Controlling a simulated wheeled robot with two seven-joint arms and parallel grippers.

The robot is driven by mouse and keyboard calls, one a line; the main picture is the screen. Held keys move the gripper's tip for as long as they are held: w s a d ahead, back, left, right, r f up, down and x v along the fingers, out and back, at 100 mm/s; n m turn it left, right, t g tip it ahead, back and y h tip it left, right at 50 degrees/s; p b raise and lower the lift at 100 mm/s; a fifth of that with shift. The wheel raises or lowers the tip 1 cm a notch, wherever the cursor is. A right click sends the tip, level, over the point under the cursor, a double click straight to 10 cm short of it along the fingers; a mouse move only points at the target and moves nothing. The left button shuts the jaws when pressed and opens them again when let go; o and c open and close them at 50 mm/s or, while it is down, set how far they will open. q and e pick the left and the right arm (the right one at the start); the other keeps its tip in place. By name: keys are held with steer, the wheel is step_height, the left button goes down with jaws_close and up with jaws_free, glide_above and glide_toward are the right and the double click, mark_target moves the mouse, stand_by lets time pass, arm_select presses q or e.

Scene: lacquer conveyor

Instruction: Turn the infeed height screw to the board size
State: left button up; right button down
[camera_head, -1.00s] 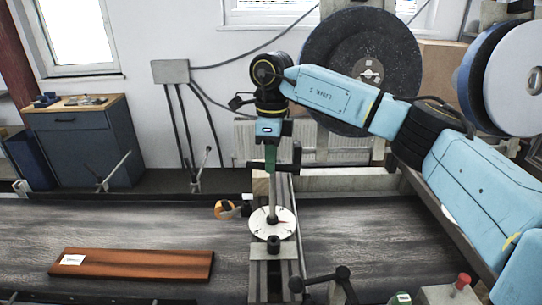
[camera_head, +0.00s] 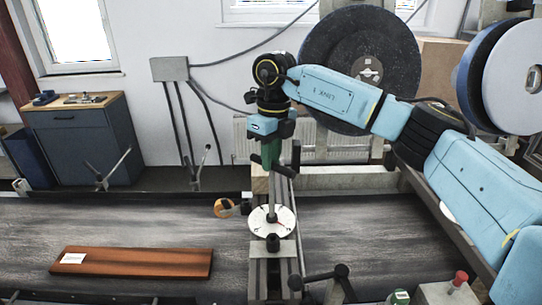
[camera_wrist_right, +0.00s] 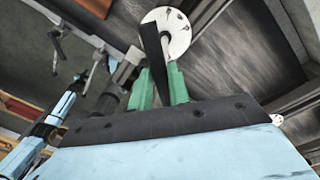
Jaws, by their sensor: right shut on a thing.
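The infeed height screw stands upright above the conveyor, topped by a black cross handle (camera_head: 272,166). Its round white dial (camera_head: 284,221) has a small red mark and sits at the foot of the shaft. My right gripper (camera_head: 270,153) points down from above, its green fingers shut on the handle. In the right wrist view the green fingers (camera_wrist_right: 161,88) sit either side of a dark bar (camera_wrist_right: 155,55), with the dial (camera_wrist_right: 178,40) beyond. The reddish-brown board (camera_head: 140,263) lies flat on the conveyor at left, with a white label at its left end. My left gripper is out of view.
An orange-and-black round part (camera_head: 225,208) sits left of the dial. A black lever handle (camera_head: 325,275) and a red button box (camera_head: 455,288) stand at front right. Large dark discs (camera_head: 345,50) hang behind my right arm. The belt (camera_head: 120,220) around the board is clear.

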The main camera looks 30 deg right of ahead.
steer(key=shift+r, duration=0.1)
steer(key=c, duration=1.3)
jaws_free()
steer(key=r, duration=0.9)
steer(key=d+r, duration=0.1)
steer(key=r, duration=0.3)
steer(key=shift+w+r+b, duration=0.15)
steer(key=shift+b, duration=0.15)
steer(key=shift+a, duration=0.1)
